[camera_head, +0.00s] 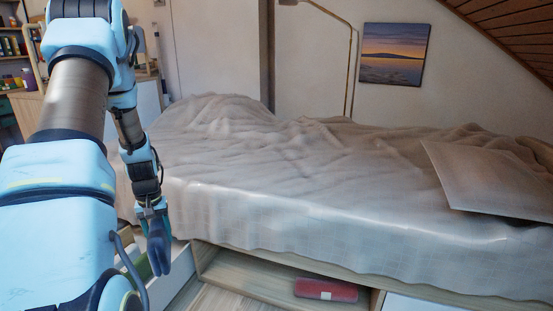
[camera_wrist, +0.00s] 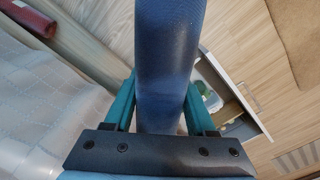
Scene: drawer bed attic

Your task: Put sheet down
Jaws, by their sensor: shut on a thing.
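My gripper (camera_head: 158,232) hangs beside the left end of the bed, pointing down. It is shut on a long, smooth dark blue thing, which looks like a folded or rolled sheet (camera_wrist: 166,65). In the wrist view this sheet stands between the two teal fingers and runs up out of the picture. In the head view its lower part (camera_head: 159,258) hangs below the fingers, above or in front of an open drawer; I cannot tell how close it is.
The bed (camera_head: 300,215) has a rumpled pale cover and a pillow (camera_head: 490,180). An open drawer (camera_head: 182,283) shows at the bed's left front; it also shows in the wrist view (camera_wrist: 240,78) with small items inside. A red roll (camera_head: 326,289) lies in the compartment below the bed.

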